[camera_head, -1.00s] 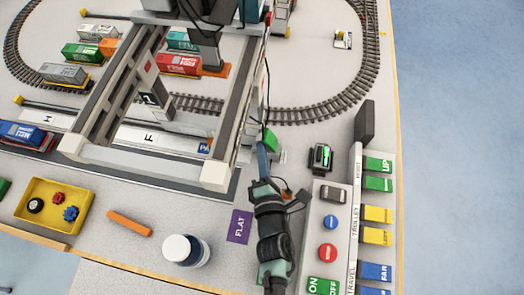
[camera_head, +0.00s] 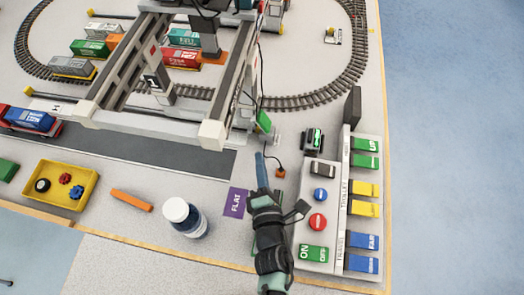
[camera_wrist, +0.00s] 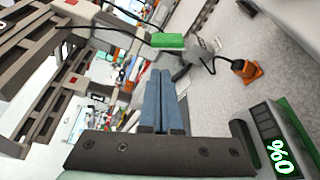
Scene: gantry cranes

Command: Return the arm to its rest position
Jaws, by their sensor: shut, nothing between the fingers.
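My gripper (camera_head: 261,170) reaches over the front right part of the table, between the purple FLAT card (camera_head: 236,202) and the control panel (camera_head: 309,257). Its two blue fingers are together with nothing between them; they also show in the wrist view (camera_wrist: 159,98). The arm's dark wrist and forearm come up from the bottom of the head view. The gantry crane (camera_head: 212,133) stands ahead and to the left of the fingertips. A green block (camera_head: 264,121) at the crane's leg is just beyond the fingertips.
Right of my arm, the panel carries several colored buttons, including a red one (camera_head: 317,221). A small dark device with a green display (camera_head: 312,141) and an orange cone (camera_head: 281,172) are close by. A white-capped bottle (camera_head: 184,216), an orange bar (camera_head: 131,200) and a yellow tray (camera_head: 81,201) are left.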

